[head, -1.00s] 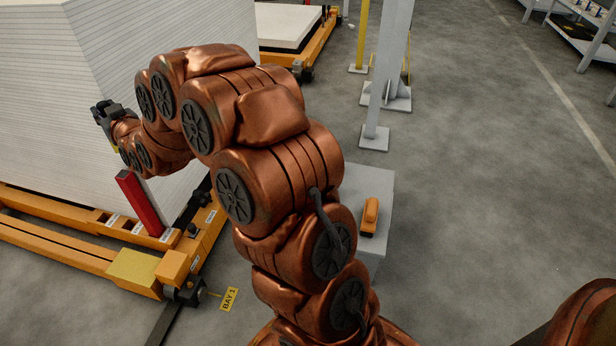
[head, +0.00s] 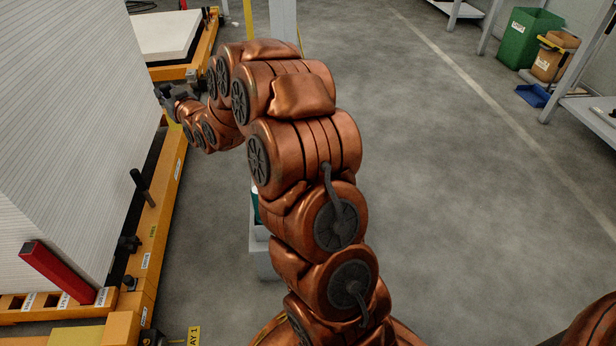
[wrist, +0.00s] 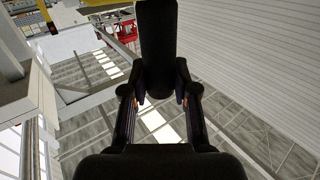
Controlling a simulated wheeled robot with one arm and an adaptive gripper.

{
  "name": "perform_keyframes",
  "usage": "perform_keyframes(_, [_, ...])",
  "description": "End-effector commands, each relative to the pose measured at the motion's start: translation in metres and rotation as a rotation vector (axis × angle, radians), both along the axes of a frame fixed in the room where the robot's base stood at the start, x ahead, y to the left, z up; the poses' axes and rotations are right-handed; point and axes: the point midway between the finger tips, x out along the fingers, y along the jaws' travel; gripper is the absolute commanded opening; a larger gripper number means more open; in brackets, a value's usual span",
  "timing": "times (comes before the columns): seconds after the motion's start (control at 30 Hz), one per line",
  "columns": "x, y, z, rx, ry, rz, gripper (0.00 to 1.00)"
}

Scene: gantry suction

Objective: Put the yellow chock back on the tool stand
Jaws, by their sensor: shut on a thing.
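My gripper (head: 172,97) is at the far left end of my arm, beside the upper right edge of the white sheet stack. In the wrist view my gripper (wrist: 159,88) is shut on a dark, blocky object (wrist: 157,45) between its fingers. This side shows no yellow, so I cannot tell from its look whether it is the yellow chock. A grey pedestal (head: 266,266), possibly the tool stand, stands behind my arm, mostly hidden. A teal and white item (head: 257,208) shows in part at its top.
The white stack (head: 70,130) rests on an orange frame (head: 160,240) with a red post (head: 57,272) and a dark lever (head: 142,188). A pale column (head: 284,20) stands behind my arm. Open floor lies right, towards green (head: 528,38) and brown bins (head: 553,58).

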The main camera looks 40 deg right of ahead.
Motion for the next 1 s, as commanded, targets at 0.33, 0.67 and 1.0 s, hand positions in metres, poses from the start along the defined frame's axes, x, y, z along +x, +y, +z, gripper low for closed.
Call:
perform_keyframes(0.33, [-0.017, -0.129, -0.060, 0.002, 0.005, -0.018, 0.00])
perform_keyframes(0.67, [-0.064, -0.223, -0.122, 0.004, 0.005, -0.002, 0.00])
perform_keyframes(1.0, [-0.136, -0.291, -0.187, 0.009, 0.009, 0.027, 0.00])
